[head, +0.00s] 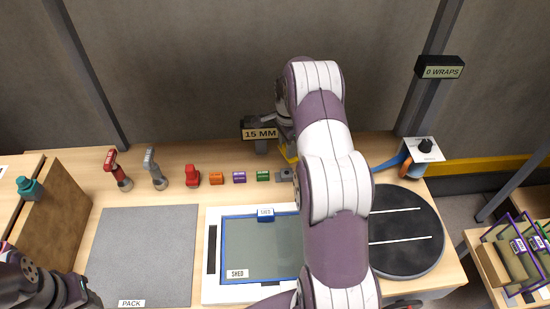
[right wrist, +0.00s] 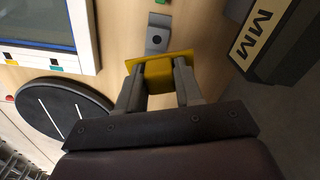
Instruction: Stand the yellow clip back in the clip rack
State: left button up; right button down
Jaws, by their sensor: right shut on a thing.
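My right gripper (right wrist: 158,80) is shut on the yellow clip (right wrist: 165,68), which sits between its two fingers in the right wrist view. In the head view the yellow clip (head: 291,152) shows partly behind my right arm. A small grey block with a dark round spot (right wrist: 157,35) lies just beyond the clip; it also shows in the head view (head: 286,174), at the right end of the row of orange (head: 216,178), purple (head: 239,177) and green (head: 262,176) clips. I cannot tell whether this block is part of the rack. My left gripper (head: 78,294) is at the lower left, its jaws unclear.
The 15 MM sign (head: 260,134) stands close to my right gripper. A blue-framed tray (head: 222,245) and a black turntable (head: 405,230) lie in front. Red (head: 118,170) and grey (head: 155,170) tools stand at left. The grey mat (head: 145,250) is clear.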

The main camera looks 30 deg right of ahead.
jog(key=shift+w+a+r+m, duration=0.2)
jog(key=shift+r+m, duration=0.1)
jog(key=shift+m, duration=0.6)
jog(key=shift+s+a+m, duration=0.1)
jog(key=shift+s+m, duration=0.05)
jog(key=shift+m, duration=0.45)
jog(key=shift+s+m, duration=0.2)
jog(key=shift+m, duration=0.2)
jog(key=shift+s+d, duration=0.25)
jog(key=shift+d, duration=0.05)
jog(key=shift+w+a+r, duration=0.1)
jog(key=shift+w+a, duration=0.15)
jog(key=shift+s+f+b, duration=0.1)
jog(key=shift+f+b, duration=0.2)
jog(key=shift+f, duration=0.35)
notch_tip(320, 180, down, 5)
jog(key=b, duration=0.2)
jog(key=shift+b, duration=0.4)
pick_arm(q)
notch_tip(320, 180, down, 3)
jog(key=shift+w+f, duration=0.1)
jog(key=shift+w, duration=0.05)
pick_arm(e)
jog(key=shift+d+f, duration=0.1)
jog(key=shift+f, duration=0.05)
jog(key=shift+f, duration=0.3)
